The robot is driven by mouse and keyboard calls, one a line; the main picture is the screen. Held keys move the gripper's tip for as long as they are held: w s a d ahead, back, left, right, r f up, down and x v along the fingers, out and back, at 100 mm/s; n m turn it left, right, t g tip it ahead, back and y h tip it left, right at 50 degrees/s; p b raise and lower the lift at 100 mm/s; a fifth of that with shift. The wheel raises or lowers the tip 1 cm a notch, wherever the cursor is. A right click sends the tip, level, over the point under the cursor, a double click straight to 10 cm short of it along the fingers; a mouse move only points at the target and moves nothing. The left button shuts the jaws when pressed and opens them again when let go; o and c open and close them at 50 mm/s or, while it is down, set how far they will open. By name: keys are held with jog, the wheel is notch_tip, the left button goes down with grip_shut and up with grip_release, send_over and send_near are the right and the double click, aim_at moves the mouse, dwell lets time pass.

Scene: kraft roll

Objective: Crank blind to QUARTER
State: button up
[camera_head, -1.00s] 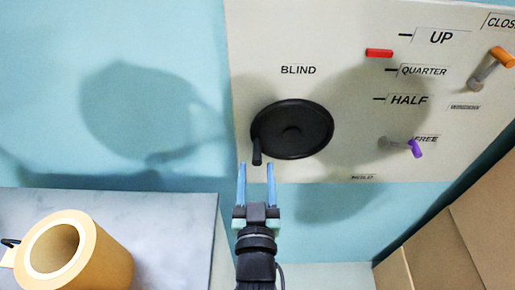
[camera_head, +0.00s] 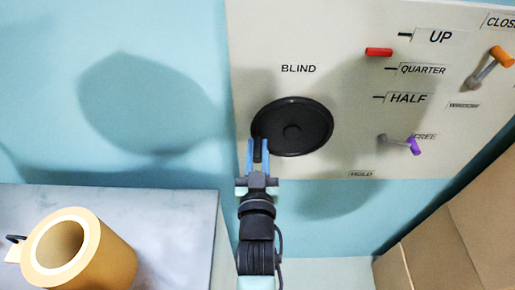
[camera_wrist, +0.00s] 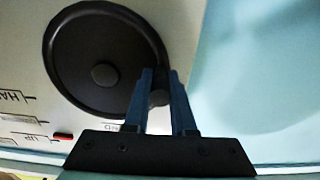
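The blind crank is a black round disc (camera_head: 300,122) under the BLIND label on the cream wall panel; it also shows in the wrist view (camera_wrist: 95,55). Its handle knob (camera_head: 257,150) sticks out at the disc's lower left. My gripper (camera_head: 257,148) has its blue fingers on either side of the knob, closed in on it; they also flank it in the wrist view (camera_wrist: 160,90). The red marker (camera_head: 379,52) sits between the UP and QUARTER (camera_head: 422,69) marks, about midway. The HALF mark (camera_head: 407,98) is lower.
An orange-tipped lever (camera_head: 500,57) and a purple-tipped lever (camera_head: 414,146) stick out from the panel to the right of the crank. A tan roll (camera_head: 105,262) stands on a grey surface (camera_head: 150,210) at lower left. Cardboard boxes (camera_head: 455,235) stand at lower right.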

grip_shut()
dwell(0.9)
